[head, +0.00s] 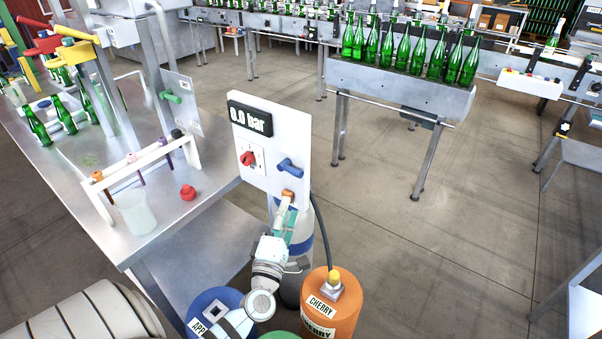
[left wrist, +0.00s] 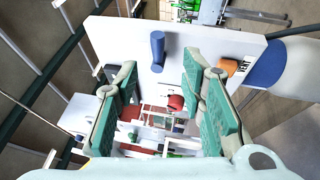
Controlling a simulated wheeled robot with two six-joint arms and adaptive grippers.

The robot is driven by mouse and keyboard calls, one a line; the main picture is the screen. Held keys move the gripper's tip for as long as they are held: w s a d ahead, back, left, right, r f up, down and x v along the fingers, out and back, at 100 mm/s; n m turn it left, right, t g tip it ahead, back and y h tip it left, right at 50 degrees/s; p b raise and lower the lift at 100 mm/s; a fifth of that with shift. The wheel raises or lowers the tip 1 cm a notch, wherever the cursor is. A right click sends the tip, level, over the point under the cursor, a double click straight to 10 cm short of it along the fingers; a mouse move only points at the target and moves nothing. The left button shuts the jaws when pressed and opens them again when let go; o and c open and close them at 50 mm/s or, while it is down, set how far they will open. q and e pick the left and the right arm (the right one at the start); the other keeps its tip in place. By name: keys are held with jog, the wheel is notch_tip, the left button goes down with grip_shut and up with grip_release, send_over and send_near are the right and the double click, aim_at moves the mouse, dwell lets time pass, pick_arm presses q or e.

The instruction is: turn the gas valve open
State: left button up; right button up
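A white panel (head: 300,125) stands at the table's right end, with a display (head: 250,119) reading 0.0 bar. It carries a blue lever handle (head: 290,167) and a red knob (head: 248,158); which is the gas valve is not marked legibly. In the left wrist view, the blue handle (left wrist: 158,50) shows beyond the fingers and the red knob (left wrist: 175,103) between them. My left gripper (head: 287,203) is just below the blue handle, near an orange fitting (head: 288,194). Its teal fingers (left wrist: 165,72) are apart, with nothing held. My right gripper is not in view.
An orange CHERRY canister (head: 329,305) and a blue canister (head: 207,302) stand near my left arm. The steel table (head: 65,160) holds a white rack (head: 137,168), a beaker (head: 137,213) and green bottles.

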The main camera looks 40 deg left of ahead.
aim_at(296, 175)
pick_arm(q)
jog(key=x, duration=1.1)
jog(key=shift+w+a+b, duration=0.15)
jog(key=shift+w+b, duration=0.05)
jog(key=shift+b, duration=0.1)
jog(key=shift+s+r, duration=0.25)
jog(key=shift+s, duration=0.05)
jog(key=shift+c, duration=0.6)
jog(key=shift+w, duration=0.1)
grip_shut()
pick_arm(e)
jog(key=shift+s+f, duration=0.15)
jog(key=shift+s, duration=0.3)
